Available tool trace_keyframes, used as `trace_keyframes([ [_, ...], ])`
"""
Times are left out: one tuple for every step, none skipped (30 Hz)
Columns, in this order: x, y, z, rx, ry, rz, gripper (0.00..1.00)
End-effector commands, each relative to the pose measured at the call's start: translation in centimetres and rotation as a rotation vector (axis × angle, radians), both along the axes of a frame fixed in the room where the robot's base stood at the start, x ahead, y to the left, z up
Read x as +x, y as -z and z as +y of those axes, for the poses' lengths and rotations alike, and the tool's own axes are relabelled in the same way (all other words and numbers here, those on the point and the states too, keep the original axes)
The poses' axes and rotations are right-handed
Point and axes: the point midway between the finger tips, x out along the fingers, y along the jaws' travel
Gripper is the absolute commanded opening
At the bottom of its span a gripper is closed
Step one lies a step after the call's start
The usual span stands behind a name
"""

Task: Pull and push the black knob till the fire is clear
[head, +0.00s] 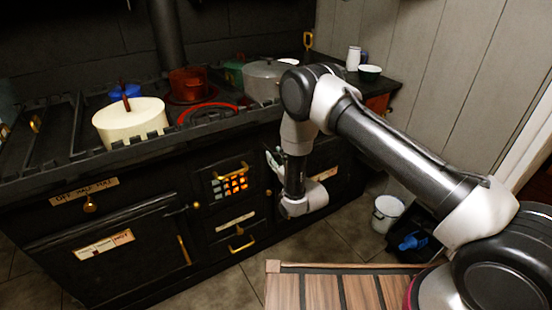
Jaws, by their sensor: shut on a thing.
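The black stove (130,215) has a small fire door (228,185) in its front. Orange fire glows through its grate, with a brass handle across the upper part. My gripper (274,160) is at the stove front, just right of the fire door, partly hidden by my wrist. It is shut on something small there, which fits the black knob. The knob itself is too dark and too covered to make out.
A cream pot (130,122), a red pot (188,84) and a grey lidded pot (265,80) stand on the stove top. A brass-handled drawer (238,236) is below the fire door.

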Motion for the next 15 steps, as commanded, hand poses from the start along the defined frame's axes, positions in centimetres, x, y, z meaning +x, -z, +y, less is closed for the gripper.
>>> trace_keyframes([
  [0.00,-0.02,0.04,0.000,-0.001,0.000,0.00],
  [0.00,-0.03,0.04,0.000,-0.001,-0.001,0.00],
  [0.00,-0.03,0.04,0.000,-0.001,-0.001,0.00],
  [0.00,-0.03,0.04,0.000,-0.001,-0.001,0.00],
  [-0.01,-0.03,0.05,0.000,-0.001,-0.001,0.00],
  [-0.01,-0.03,0.05,0.000,-0.001,-0.001,0.00],
  [0.00,-0.03,0.05,0.000,-0.001,-0.001,0.00],
  [0.00,-0.03,0.05,0.000,-0.001,-0.001,0.00],
  [0.00,-0.03,0.05,0.000,-0.001,-0.001,0.35],
  [0.00,-0.03,0.05,0.000,-0.001,-0.001,0.40],
  [0.00,-0.03,0.05,0.000,-0.001,-0.001,0.46],
  [0.00,-0.03,0.05,0.000,-0.001,-0.001,0.53],
  [0.00,-0.03,0.05,0.000,-0.001,-0.001,0.53],
  [0.00,-0.03,0.05,0.000,-0.001,-0.001,0.53],
  [0.00,-0.03,0.05,0.000,-0.001,-0.001,0.53],
])
